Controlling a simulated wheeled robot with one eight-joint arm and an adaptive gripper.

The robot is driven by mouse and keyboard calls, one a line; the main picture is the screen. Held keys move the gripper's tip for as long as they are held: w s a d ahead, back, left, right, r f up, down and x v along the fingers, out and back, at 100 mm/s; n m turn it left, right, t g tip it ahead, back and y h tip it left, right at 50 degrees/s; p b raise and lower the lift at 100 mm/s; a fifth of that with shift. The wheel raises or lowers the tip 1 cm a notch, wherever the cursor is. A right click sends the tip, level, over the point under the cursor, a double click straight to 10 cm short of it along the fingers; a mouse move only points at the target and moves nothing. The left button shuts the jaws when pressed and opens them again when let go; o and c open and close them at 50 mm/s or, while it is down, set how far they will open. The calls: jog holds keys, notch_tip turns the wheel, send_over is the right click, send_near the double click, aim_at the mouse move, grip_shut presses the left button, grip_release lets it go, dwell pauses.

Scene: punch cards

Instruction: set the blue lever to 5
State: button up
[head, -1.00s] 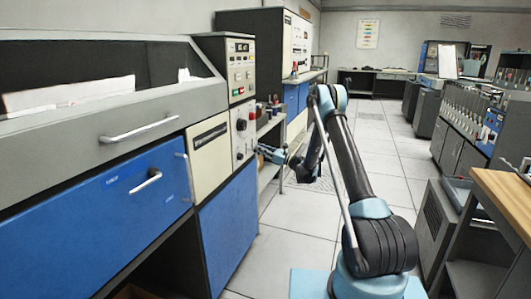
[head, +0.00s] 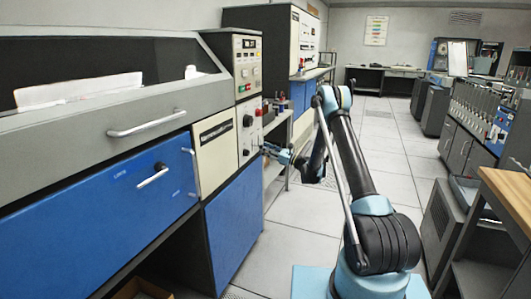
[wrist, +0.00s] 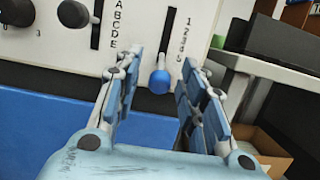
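The blue lever (wrist: 159,82) has a round blue knob on a grey stalk. In the wrist view it is at the lower end of a vertical slot marked 1 to 5, with the knob showing just below the 5. How exactly the stalk lines up with the 5 is hard to tell. My gripper (wrist: 163,66) is open, with one finger to each side of the knob in the picture; no contact shows. In the head view my gripper (head: 275,152) is close to the cream control panel (head: 250,142); the lever is too small to make out there.
A slot marked A to E (wrist: 95,25) and dark round knobs (wrist: 73,13) are left of the lever. A green knob (wrist: 217,42) is to the right. A blue drawer unit (head: 90,215) stands left, and floor is clear behind the arm.

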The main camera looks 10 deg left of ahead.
jog(key=v, duration=1.2)
jog(key=shift+f, duration=0.1)
